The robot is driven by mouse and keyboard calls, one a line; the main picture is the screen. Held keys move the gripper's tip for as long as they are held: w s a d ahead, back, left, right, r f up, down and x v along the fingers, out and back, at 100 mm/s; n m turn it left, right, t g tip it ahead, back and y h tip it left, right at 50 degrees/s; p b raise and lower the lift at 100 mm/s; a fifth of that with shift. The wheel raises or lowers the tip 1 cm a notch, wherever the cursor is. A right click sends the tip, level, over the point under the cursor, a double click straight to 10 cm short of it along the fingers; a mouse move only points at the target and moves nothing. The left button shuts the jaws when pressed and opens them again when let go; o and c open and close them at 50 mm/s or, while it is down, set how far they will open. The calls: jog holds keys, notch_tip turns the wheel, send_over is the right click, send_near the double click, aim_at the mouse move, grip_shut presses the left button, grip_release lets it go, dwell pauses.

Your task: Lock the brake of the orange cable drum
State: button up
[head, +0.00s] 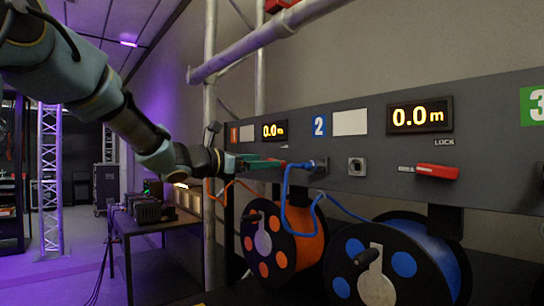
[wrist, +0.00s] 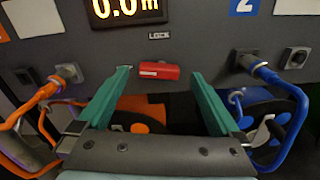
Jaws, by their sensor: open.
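The orange drum's brake lever is a short red handle (wrist: 158,71) lying level on the grey panel, under a LOCK label (wrist: 159,35) in the wrist view. My gripper (wrist: 160,78) is open, with its teal fingers to the left and right of the red handle; I cannot tell whether they touch it. In the head view my gripper (head: 278,164) is at the panel above the orange drum (head: 308,248), and the handle is mostly hidden there. The orange drum also shows below the fingers in the wrist view (wrist: 140,108).
The blue drum (head: 428,258) stands to the right, with its own red lever (head: 437,171) above it. A blue cable (wrist: 300,115) and an orange cable (wrist: 38,97) plug into the panel on either side of my gripper. A table (head: 150,226) stands at the left.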

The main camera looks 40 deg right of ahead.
jog(key=shift+s+d+p, duration=0.1)
jog(key=shift+d+p, duration=0.4)
jog(key=shift+d, duration=1.45)
jog(key=shift+c, duration=0.2)
jog(key=shift+f, duration=0.1)
jog(key=c, duration=1.3)
